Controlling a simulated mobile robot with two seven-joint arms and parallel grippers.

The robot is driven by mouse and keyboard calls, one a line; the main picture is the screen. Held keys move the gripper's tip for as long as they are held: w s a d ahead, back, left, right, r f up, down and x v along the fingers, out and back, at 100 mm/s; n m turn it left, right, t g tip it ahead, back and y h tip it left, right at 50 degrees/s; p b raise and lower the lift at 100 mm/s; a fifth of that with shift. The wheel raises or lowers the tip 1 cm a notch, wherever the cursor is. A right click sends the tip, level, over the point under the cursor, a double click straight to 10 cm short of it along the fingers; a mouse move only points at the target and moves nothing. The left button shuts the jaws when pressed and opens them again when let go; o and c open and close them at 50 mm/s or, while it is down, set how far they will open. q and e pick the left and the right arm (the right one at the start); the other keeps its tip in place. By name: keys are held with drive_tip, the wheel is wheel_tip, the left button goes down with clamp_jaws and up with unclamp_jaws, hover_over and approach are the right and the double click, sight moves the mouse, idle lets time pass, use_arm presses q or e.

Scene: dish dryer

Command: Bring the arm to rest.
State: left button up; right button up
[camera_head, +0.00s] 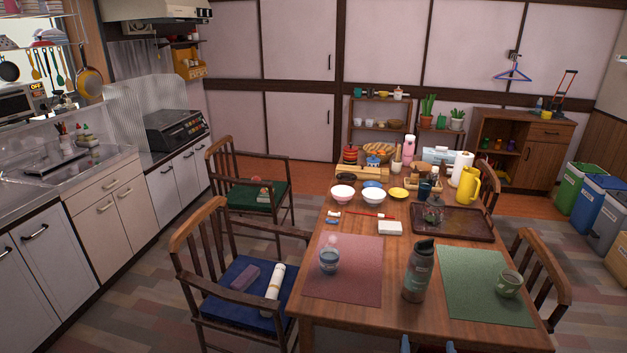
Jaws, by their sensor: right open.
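My right gripper (428,347) shows only as small tips at the bottom edge of the head view, in front of the table's near edge. It is open, and I see nothing held between its fingers. The rest of that gripper and its arm are below the picture. My left gripper is not in view. The wooden dining table (340,319) stands just beyond the right gripper. A grey-green bottle (418,272) stands upright near the table's front edge, beyond the gripper and apart from it.
A pink mat (355,285) and a green mat (480,290) lie on the table. A clear bottle (328,260) and a green cup (508,283) stand there. Bowls, a tray (455,225) and a yellow pitcher (467,186) are farther back. Chairs flank the table; floor shows at left.

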drive_tip(key=s+a+f+g+y+p, duration=0.1)
drive_tip(key=s+a+f+g+p, duration=0.2)
drive_tip(key=f, duration=0.4)
drive_tip(key=s+a+f+g+y+p, duration=0.1)
drive_tip(key=s+f+g+y, duration=0.1)
drive_tip(key=s+f+g, duration=0.35)
drive_tip(key=s+a+f+g+y+p, duration=0.1)
drive_tip(key=s+a+f+g+p, duration=0.1)
drive_tip(key=s, duration=0.6)
drive_tip(key=s+a+f+m+g+y+p, duration=0.1)
drive_tip(key=s+a+f+g+p, duration=0.1)
drive_tip(key=s, duration=0.7)
drive_tip(key=s+a+f+g+y+p, duration=0.2)
drive_tip(key=s+a+f+g, duration=0.2)
drive_tip(key=s, duration=0.4)
drive_tip(key=shift+s+a+f+m+g+p, duration=0.15)
drive_tip(key=shift+a+f+m+g+p, duration=0.2)
drive_tip(key=shift+a+g, duration=0.65)
